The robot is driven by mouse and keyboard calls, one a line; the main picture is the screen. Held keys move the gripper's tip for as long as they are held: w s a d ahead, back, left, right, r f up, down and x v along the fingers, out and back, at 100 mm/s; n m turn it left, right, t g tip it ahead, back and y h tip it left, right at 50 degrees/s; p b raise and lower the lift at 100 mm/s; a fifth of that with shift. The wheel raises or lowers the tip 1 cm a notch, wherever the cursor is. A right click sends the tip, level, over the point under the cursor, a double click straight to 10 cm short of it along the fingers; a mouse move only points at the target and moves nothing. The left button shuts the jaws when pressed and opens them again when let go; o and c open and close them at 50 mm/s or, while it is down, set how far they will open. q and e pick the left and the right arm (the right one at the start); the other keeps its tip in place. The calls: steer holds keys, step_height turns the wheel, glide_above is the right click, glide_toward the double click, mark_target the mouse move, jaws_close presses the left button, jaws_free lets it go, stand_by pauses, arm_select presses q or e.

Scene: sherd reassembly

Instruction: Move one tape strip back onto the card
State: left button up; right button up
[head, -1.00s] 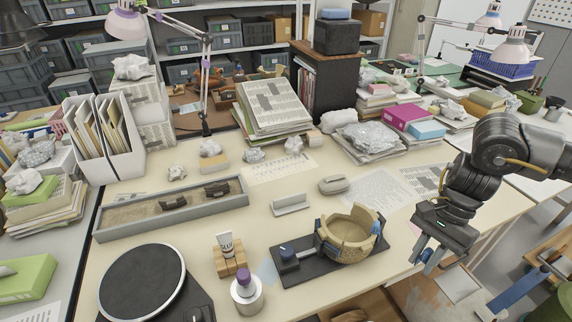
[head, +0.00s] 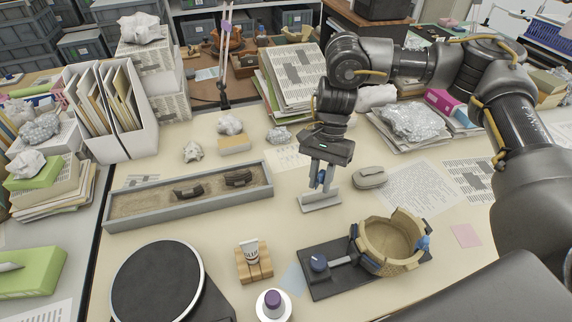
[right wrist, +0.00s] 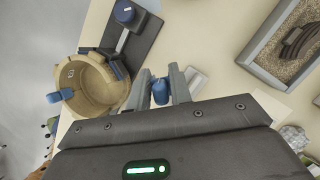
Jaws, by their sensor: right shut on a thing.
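My right gripper (head: 321,184) is shut on a blue tape strip (right wrist: 160,92), which shows between its two fingers in the right wrist view. In the head view the fingers point down at the pale grey card (head: 318,204) and partly cover it. I cannot tell whether the strip touches the card. The tan bowl (head: 392,245), with a jagged rim, sits in a dark clamp stand (head: 325,284) to the right of and nearer than the card. Blue strips (head: 424,243) show on the bowl's sides. My left gripper is not in view.
A sand tray (head: 128,216) with dark sherds lies left of the card. A grey rounded object (head: 370,178) sits close right of it. A glue tube (head: 250,252) on a wooden block, a purple-capped jar (head: 272,304) and a black turntable (head: 157,284) stand in front.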

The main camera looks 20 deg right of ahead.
steer(key=shift+w+a, duration=0.3)
steer(key=shift+w, duration=0.15)
steer(key=w+f+m+t+p, duration=0.1)
steer(key=m+p, duration=0.1)
steer(key=p, duration=0.3)
steer(key=w+f+m+t+p, duration=0.1)
steer(key=w+f+m+p, duration=0.1)
steer(key=m+p, duration=0.1)
steer(key=w+f+m+t+y+p, duration=0.1)
steer(key=w+m+p, duration=0.1)
steer(key=p, duration=0.4)
steer(key=shift+w+d+f+m+t+p, duration=0.1)
steer(key=shift+d+f+m+t+p, duration=0.05)
steer(key=shift+d+m+t+p, duration=0.2)
steer(key=shift+d+f, duration=0.1)
steer(key=shift+f, duration=0.1)
steer(key=shift+d+f+m, duration=0.2)
steer(key=shift+m, duration=0.15)
steer(key=shift+f, duration=0.15)
steer(key=shift+f, duration=0.1)
